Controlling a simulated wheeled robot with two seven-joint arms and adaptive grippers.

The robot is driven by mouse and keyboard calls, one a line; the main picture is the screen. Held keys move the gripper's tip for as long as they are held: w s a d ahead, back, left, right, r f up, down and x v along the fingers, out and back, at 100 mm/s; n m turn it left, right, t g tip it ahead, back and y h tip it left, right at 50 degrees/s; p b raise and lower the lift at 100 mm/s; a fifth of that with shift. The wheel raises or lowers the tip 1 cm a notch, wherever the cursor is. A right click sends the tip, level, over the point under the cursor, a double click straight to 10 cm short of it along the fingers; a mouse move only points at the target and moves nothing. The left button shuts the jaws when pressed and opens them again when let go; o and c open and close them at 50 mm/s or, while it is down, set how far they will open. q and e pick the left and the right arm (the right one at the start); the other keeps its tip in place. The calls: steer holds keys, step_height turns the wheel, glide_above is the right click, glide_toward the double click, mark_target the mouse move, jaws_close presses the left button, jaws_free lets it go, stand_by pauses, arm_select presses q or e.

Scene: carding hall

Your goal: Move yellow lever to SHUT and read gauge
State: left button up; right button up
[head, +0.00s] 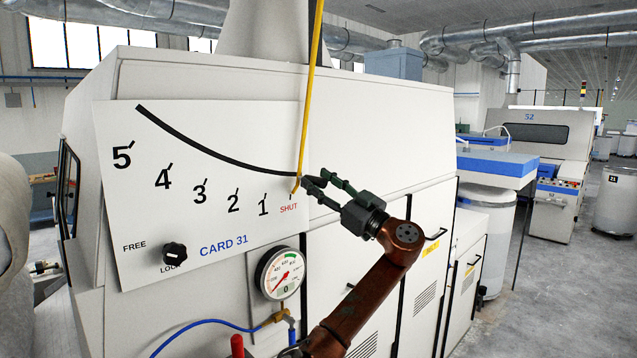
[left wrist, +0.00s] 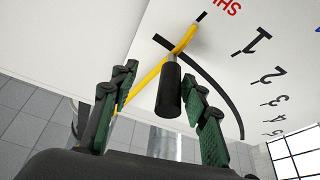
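The yellow lever (head: 310,85) hangs down across the white scale plate (head: 130,215) of card 31. Its lower end is at the tick by the red word SHUT, right of 1. In the left wrist view, the lever (left wrist: 150,75) carries a black handle (left wrist: 170,92) near its end. My left gripper (head: 316,182) is at the lever's lower end. In the left wrist view, its fingers (left wrist: 160,110) are apart on either side of the handle, with a visible gap on the left. The round gauge (head: 281,273) has its red needle pointing lower left. My right gripper is out of view.
A blue hose (head: 205,322) and brass fitting (head: 272,319) are below the gauge, near a red handle (head: 237,346). Open floor (head: 550,300) lies to the right.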

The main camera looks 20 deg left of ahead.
arm_select(q)
steer(key=v, duration=1.2)
